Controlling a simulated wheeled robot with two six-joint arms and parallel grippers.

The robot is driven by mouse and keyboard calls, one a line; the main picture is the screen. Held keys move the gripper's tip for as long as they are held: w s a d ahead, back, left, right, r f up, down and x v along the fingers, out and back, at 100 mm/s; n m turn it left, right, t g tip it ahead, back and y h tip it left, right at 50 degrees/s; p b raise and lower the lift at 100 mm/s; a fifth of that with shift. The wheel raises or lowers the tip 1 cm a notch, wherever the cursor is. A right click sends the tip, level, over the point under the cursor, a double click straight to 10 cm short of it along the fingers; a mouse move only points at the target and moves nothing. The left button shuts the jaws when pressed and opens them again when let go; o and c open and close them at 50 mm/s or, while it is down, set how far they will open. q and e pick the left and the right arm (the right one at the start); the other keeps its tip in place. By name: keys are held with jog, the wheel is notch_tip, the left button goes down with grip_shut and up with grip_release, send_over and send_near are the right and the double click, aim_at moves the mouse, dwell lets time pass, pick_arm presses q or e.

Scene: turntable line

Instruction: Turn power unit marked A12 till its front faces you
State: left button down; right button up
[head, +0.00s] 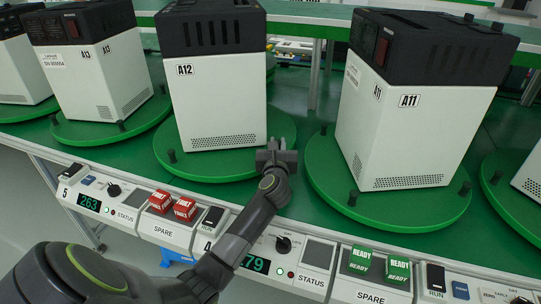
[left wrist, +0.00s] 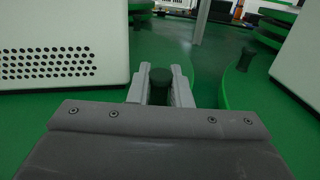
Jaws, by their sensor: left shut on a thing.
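Power unit A12 (head: 215,105), a white box with a black slotted top, stands upright on a round green turntable (head: 190,168). The face toward me has an A12 label and a perforated grille low down; no red switch or serial sticker shows on it. My left gripper (head: 277,155) is at the turntable's right edge, beside the box's lower right corner. In the left wrist view its fingers are shut on a dark peg (left wrist: 159,88) of that turntable. The perforated lower part of A12 (left wrist: 60,62) is left of the fingers. My right gripper is not in view.
Unit A11 (head: 400,135) stands on its own turntable (head: 400,212) to the right, unit A13 (head: 95,80) to the left. Control panels with red FAULT blocks (head: 172,205) and green READY blocks (head: 380,265) line the front edge. Green table shows between the turntables.

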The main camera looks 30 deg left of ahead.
pick_arm(q)
jog(key=shift+w+y, duration=0.3)
jog(key=shift+w, duration=0.05)
jog(key=c, duration=1.6)
grip_release()
jog(key=shift+c, duration=0.2)
jog(key=shift+s+d, duration=0.1)
jog(key=v, duration=1.7)
jog(key=shift+d+r+p, duration=0.1)
jog(key=shift+r+p, duration=0.15)
jog(key=shift+p, duration=0.1)
